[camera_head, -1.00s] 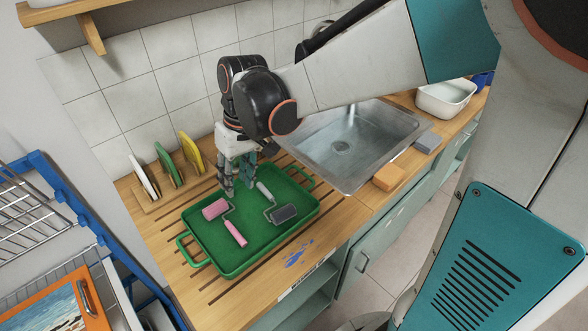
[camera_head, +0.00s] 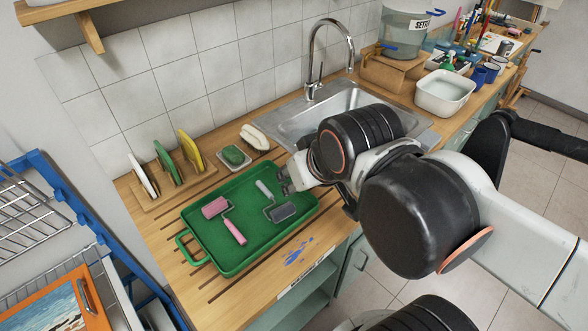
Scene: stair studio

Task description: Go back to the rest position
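My gripper (camera_head: 287,181) is at the right rim of the green tray (camera_head: 197,226) in the picture, pointing left. Its fingers are small and partly hidden by my wrist, so I cannot tell whether they are open or shut. No held object shows at its fingertips.
The sink (camera_head: 292,123) with its tap is behind my arm. A rack (camera_head: 172,186) with several upright plates, a green sponge (camera_head: 233,155) and a white object (camera_head: 255,137) stand behind the tray. A white basin (camera_head: 445,92) sits at the right. A wooden shelf bracket (camera_head: 89,32) hangs above.

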